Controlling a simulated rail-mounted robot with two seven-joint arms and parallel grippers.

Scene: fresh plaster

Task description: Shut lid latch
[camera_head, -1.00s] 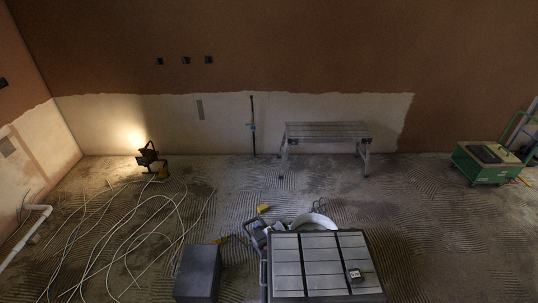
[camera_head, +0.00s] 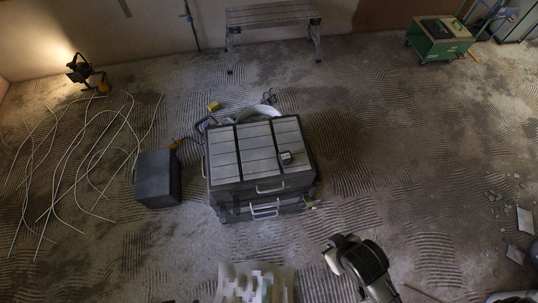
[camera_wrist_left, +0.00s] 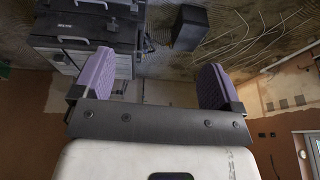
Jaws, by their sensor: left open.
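The chest with its grey slatted lid (camera_head: 258,145) stands on the floor in the middle of the head view. The lid looks down flat on the dark body. Metal handles (camera_head: 265,210) show on its front; I cannot make out the latch or its state. The chest front (camera_wrist_left: 85,25) also shows at the upper left of the left wrist view. My left gripper (camera_wrist_left: 157,62) is open and empty, its two purple fingers wide apart, and does not touch the chest. In the head view an arm of mine comes up at the bottom right; no fingers can be made out on it.
A dark box (camera_head: 158,178) stands just left of the chest. Loose cables (camera_head: 90,150) spread at the left near a lit work lamp (camera_head: 85,70). A bench (camera_head: 272,15) stands behind. Rubble (camera_head: 525,220) lies at the right.

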